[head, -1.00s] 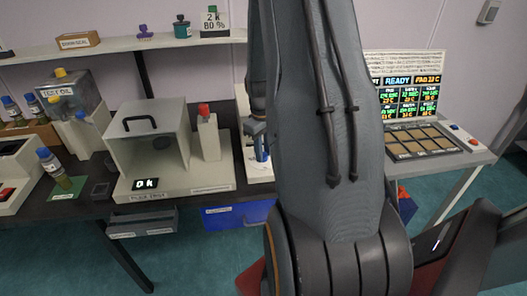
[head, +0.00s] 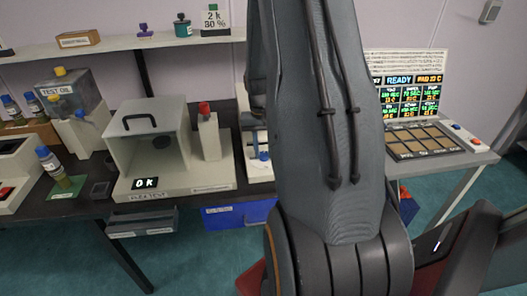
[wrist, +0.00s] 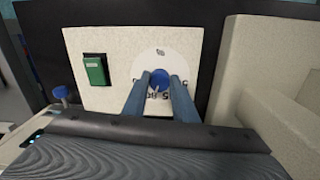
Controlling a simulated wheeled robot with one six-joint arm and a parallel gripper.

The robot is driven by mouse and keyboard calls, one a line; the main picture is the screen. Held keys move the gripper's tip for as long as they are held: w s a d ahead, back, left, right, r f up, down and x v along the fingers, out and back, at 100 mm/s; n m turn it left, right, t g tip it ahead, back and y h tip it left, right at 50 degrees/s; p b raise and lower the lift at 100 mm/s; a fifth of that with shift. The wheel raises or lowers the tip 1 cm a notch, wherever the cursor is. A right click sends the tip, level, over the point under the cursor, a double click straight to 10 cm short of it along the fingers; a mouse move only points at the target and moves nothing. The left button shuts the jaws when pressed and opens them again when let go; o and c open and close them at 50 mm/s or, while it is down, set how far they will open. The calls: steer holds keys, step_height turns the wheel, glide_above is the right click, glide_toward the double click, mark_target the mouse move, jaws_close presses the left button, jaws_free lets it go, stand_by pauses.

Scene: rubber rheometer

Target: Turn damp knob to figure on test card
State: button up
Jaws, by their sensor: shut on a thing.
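The blue knob (wrist: 159,77) sits on a round white dial (wrist: 178,60) on a pale panel in the wrist view. My gripper (wrist: 163,82) has its two blue-grey fingers on either side of the knob, shut on it. Dial lettering shows partly below the knob, but the fingers hide much of it, so I cannot read the setting. In the head view my arm hides most of the knob's area.
A green rocker switch (wrist: 95,70) is left of the dial, with a small blue knob (wrist: 61,92) lower left. A pale block (wrist: 270,70) stands close on the right.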

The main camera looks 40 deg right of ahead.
mark_target(262, 154)
steer(key=shift+m, duration=0.5)
steer(key=o, duration=1)
steer(key=shift+o, duration=0.2)
steer(key=shift+w+a+r+b, duration=0.1)
steer(key=shift+r+b, duration=0.35)
steer(key=shift+r, duration=1.5)
steer(key=shift+w+a+r+b, duration=0.1)
steer(key=shift+r+b, duration=0.35)
steer(key=shift+r, duration=1.5)
